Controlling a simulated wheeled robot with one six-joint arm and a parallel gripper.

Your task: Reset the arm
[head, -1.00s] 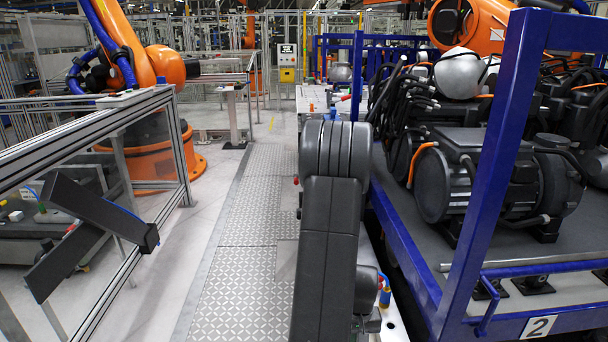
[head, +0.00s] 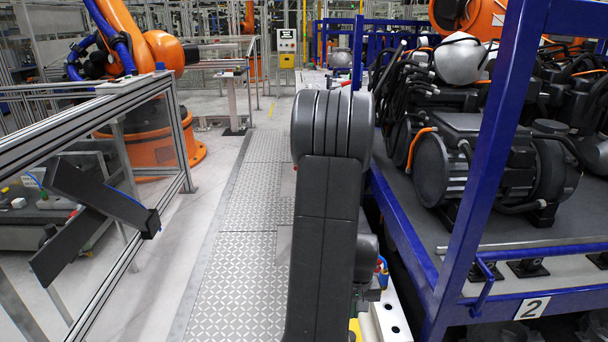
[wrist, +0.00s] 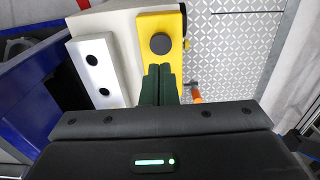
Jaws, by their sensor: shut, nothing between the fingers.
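My dark grey arm stands upright in the middle of the head view, its thick rounded joint uppermost. My gripper is hidden in the head view. In the wrist view my gripper (wrist: 158,70) shows two dark green fingers pressed together, with nothing between them. The fingertips overlap the lower end of a yellow panel (wrist: 160,20) with a round black knob. I cannot tell whether they touch it. A white block (wrist: 92,72) with black holes lies left of the fingers.
A blue-framed trolley (head: 497,150) carrying dark motors (head: 455,175) stands close on the right. A fence (head: 95,122) and an orange robot (head: 150,50) are on the left. The patterned walkway (head: 245,215) between them is clear.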

